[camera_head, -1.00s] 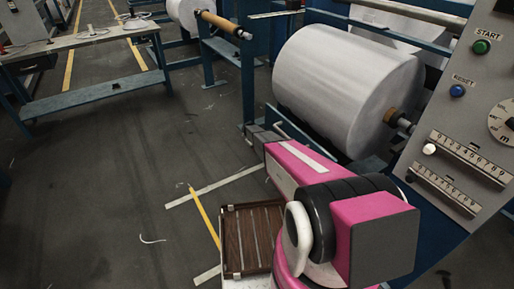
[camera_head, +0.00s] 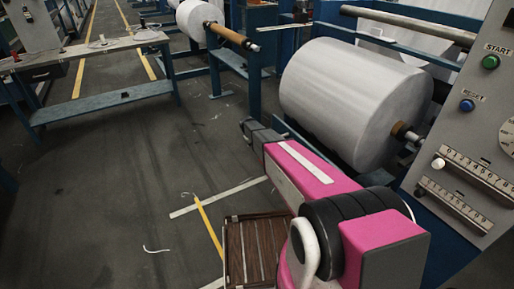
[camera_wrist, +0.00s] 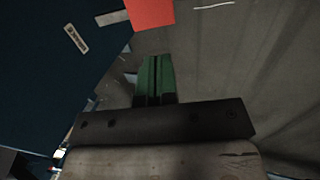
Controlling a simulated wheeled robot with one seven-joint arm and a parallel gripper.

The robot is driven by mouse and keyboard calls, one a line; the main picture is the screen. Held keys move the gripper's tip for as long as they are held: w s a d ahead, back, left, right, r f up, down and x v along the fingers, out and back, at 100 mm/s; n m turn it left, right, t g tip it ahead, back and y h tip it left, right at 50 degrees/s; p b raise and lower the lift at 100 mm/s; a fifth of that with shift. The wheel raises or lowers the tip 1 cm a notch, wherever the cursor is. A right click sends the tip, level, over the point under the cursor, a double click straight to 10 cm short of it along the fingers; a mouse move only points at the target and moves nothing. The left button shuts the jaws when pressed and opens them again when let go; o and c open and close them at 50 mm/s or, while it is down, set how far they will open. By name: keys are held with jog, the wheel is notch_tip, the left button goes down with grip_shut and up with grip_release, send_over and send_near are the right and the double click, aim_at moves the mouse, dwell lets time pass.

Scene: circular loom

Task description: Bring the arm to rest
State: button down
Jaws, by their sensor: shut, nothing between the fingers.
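My arm, pink and black, reaches from the lower right of the head view up past the big white roll. Its dark grey far end (camera_head: 258,135) is in front of the blue loom frame; the fingers cannot be made out there. In the wrist view, my gripper (camera_wrist: 155,62) shows as two green fingers side by side, with only a thin dark line between them. It is shut and empty. Grey floor lies beyond the fingertips.
A big white roll (camera_head: 350,95) is close beside my arm. A control panel (camera_head: 470,150) with buttons stands at right. A brown slatted pallet (camera_head: 240,250) lies below the arm. A workbench (camera_head: 100,48) stands at far left. Open floor (camera_head: 110,190) lies left of my arm.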

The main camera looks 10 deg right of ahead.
dwell(0.3)
jog(key=s+d+r+m+y, duration=0.1)
jog(key=s+r, duration=0.5)
jog(key=s, duration=0.6)
jog(key=s+d+r+m+g+y, duration=0.1)
jog(key=s+r, duration=0.5)
jog(key=s, duration=0.7)
jog(key=s+d+r+m+y, duration=0.1)
jog(key=s+r, duration=0.5)
jog(key=s, duration=0.6)
jog(key=shift+s+d+r+m, duration=0.25)
jog(key=shift+d+m, duration=0.45)
jog(key=shift+d, duration=0.35)
jog(key=shift+f, duration=0.1)
